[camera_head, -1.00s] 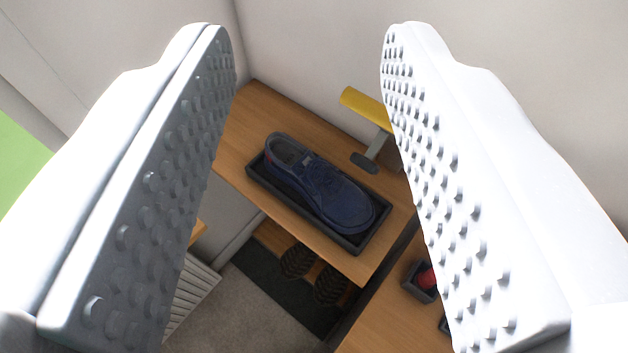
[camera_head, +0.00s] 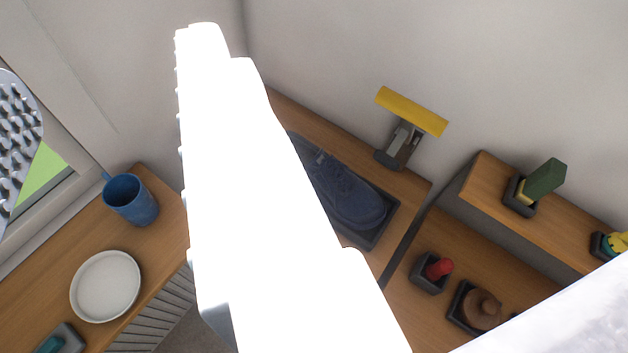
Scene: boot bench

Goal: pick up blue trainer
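The blue trainer (camera_head: 350,192) lies in a shallow dark tray (camera_head: 384,232) on a wooden bench top, in the middle of the view. Its toe end points to the lower right. The right finger of my gripper (camera_head: 110,65) covers its heel end and much of the tray. My gripper is open and empty. Its left finger, with a studded inner face, is only partly in view at the left edge. The gap between the fingers lies to the left of the trainer.
A yellow-topped grey tool (camera_head: 400,130) stands behind the trainer. On the left are a blue mug (camera_head: 130,200) and a white plate (camera_head: 105,286). On the right, a red object (camera_head: 438,268), a brown object (camera_head: 482,309) and a green block (camera_head: 545,180) sit in dark holders.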

